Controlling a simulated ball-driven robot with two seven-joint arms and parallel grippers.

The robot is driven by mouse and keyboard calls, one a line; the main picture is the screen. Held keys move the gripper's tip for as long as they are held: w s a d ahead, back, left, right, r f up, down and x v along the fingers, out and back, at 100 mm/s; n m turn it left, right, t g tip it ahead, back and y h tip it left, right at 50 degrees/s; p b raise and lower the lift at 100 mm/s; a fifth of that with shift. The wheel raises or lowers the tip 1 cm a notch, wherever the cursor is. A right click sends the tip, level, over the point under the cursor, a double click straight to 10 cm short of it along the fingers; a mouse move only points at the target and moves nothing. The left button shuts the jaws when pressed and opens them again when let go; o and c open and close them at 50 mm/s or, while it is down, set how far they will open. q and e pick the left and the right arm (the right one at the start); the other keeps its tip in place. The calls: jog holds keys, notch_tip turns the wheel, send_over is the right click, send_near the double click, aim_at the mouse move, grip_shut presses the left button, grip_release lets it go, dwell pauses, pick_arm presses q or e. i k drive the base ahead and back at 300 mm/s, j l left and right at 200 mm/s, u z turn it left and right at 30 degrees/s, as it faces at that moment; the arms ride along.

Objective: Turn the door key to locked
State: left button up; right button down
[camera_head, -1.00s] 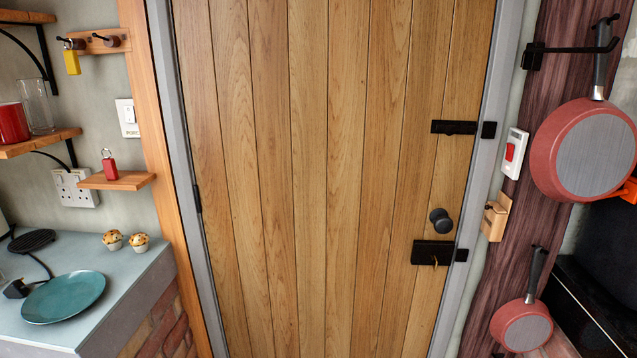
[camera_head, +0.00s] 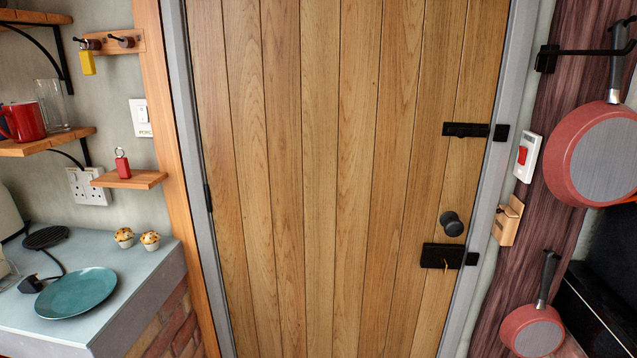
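The wooden door (camera_head: 330,180) fills the middle of the head view and stands shut in its grey frame. A black lock case (camera_head: 437,256) sits low on its right side, below a round black knob (camera_head: 452,224). A small brass-coloured key (camera_head: 445,265) shows at the front of the lock case. It is too small to tell its exact angle. A black sliding bolt (camera_head: 466,130) is mounted higher up. Neither of my grippers is in view.
A counter (camera_head: 140,290) with a teal plate (camera_head: 76,293) and two muffins stands at the left, below small wall shelves. Pans (camera_head: 597,155) hang at the right. A wooden holder (camera_head: 507,221) and a red switch (camera_head: 526,157) are beside the door frame. The space before the door looks clear.

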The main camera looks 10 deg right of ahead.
aim_at(444, 267)
jog(key=l+z, duration=0.15)
jog(key=z, duration=0.25)
jog(key=i+l+z, duration=0.1)
jog(key=z, duration=0.35)
jog(key=i+l+z, duration=0.1)
jog(key=z, duration=0.3)
jog(key=i+l+z, duration=0.1)
jog(key=z, duration=0.35)
